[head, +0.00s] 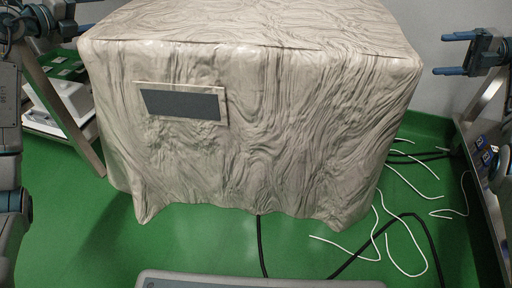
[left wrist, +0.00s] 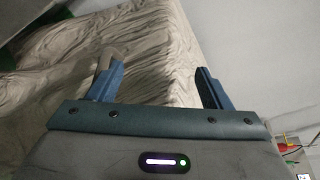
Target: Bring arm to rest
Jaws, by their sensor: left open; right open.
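My right gripper (head: 452,54) is at the upper right of the head view, with two blue fingers apart and pointing left. It is empty and to the right of the draped block. My left gripper (left wrist: 160,84) shows in the left wrist view with its two blue fingers wide apart and nothing between them. In the head view only a part of it shows at the top left, near the block's upper left corner. Wrinkled beige cloth fills the space beyond the left fingers.
A large block under a beige wrinkled cover (head: 290,130) fills the middle, with a dark framed panel (head: 183,103) on its front. White and black cables (head: 405,225) lie on the green floor at right. A metal shelf (head: 482,150) stands far right; a white tray (head: 58,105) is at left.

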